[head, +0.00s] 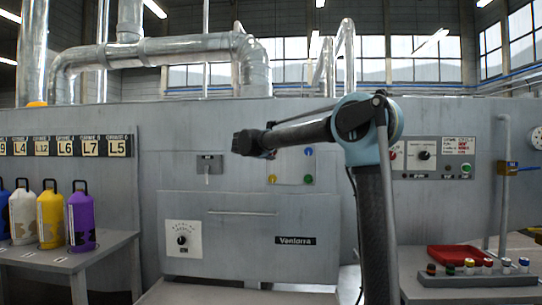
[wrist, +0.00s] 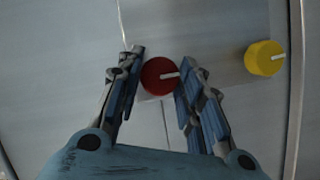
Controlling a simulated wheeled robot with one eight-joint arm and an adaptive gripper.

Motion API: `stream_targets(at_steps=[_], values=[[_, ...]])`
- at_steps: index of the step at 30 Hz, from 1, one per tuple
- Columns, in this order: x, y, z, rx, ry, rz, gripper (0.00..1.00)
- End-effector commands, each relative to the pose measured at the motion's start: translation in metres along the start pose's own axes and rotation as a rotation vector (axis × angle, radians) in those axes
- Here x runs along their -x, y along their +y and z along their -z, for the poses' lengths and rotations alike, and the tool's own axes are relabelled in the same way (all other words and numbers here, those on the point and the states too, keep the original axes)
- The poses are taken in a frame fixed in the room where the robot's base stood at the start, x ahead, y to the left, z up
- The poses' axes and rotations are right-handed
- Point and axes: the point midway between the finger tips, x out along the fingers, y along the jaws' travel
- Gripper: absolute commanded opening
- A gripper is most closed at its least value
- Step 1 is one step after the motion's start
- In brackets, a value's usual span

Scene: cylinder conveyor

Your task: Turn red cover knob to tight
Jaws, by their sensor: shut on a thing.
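The red cover knob (wrist: 158,77) is a round red knob on a pale panel (wrist: 212,62). Its white pointer line points right and slightly up in the wrist view. My gripper (wrist: 162,62) has its blue-padded fingers on either side of the red knob and is shut on it. In the head view my gripper (head: 250,143) reaches left at the wall panel (head: 290,166), and the red knob is hidden there. A yellow knob (wrist: 264,58) with a white pointer sits right of the red one in the wrist view; it also shows in the head view (head: 272,179).
Blue (head: 308,152) and green (head: 308,179) knobs share the panel. A Ventorra cover (head: 245,238) with a dial (head: 182,240) lies below. Coloured bottles stand on a left table (head: 60,262). A red tray (head: 458,257) and small capped vials are on the right table.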

Motion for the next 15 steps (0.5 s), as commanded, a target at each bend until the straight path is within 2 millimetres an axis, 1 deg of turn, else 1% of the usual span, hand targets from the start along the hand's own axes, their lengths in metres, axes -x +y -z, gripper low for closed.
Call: stream_targets(at_steps=[1,9,10,11,12,13,15], values=[[0.0,-0.0024,-0.0015,-0.004,-0.003,0.005,0.1],[0.0,-0.0026,-0.0012,-0.003,-0.002,0.005,0.1],[0.0,-0.0026,-0.0012,-0.003,-0.002,0.005,0.36],[0.0,-0.0026,-0.0011,-0.003,-0.002,0.005,0.43],[0.0,-0.0024,-0.001,-0.002,-0.001,0.004,0.52],[0.0,-0.0022,-0.0008,-0.002,-0.001,0.004,0.54],[0.0001,-0.0018,-0.0006,-0.002,-0.001,0.003,0.54]])
